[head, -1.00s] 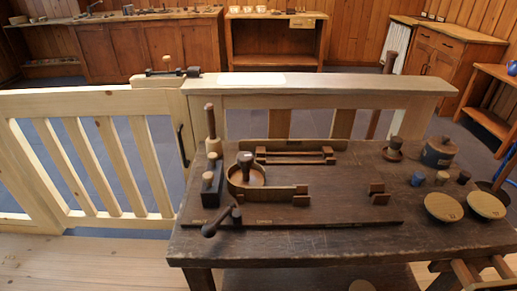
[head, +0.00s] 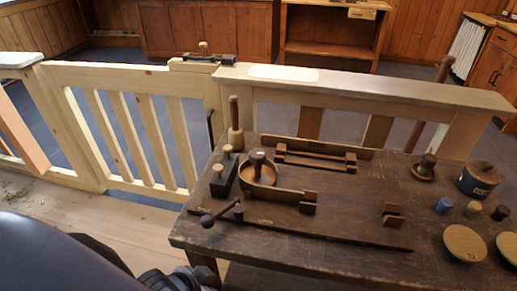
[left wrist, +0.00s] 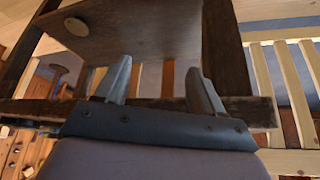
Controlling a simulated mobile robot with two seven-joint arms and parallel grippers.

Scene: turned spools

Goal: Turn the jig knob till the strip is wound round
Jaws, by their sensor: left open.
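The jig's dark knob (head: 258,156) stands upright on a round wooden former on the bench, in the head view. A thin brown strip (head: 284,194) curves round the former's near left side, and its straight tail runs right to small blocks. A crank lever with a ball end (head: 207,221) lies at the board's near left corner. My left arm shows at the lower left, short of the bench. My left gripper (left wrist: 160,84) is open in the left wrist view, with nothing between its fingers. The knob is not recognisable in that view. My right gripper is not in view.
The dark workbench (head: 350,262) has a clear front strip. A peg holder (head: 224,175) and a mallet-like tool (head: 235,125) stand left of the former. Round lids (head: 465,243) and small pots lie at the right. A pale wooden fence (head: 150,130) runs behind and left.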

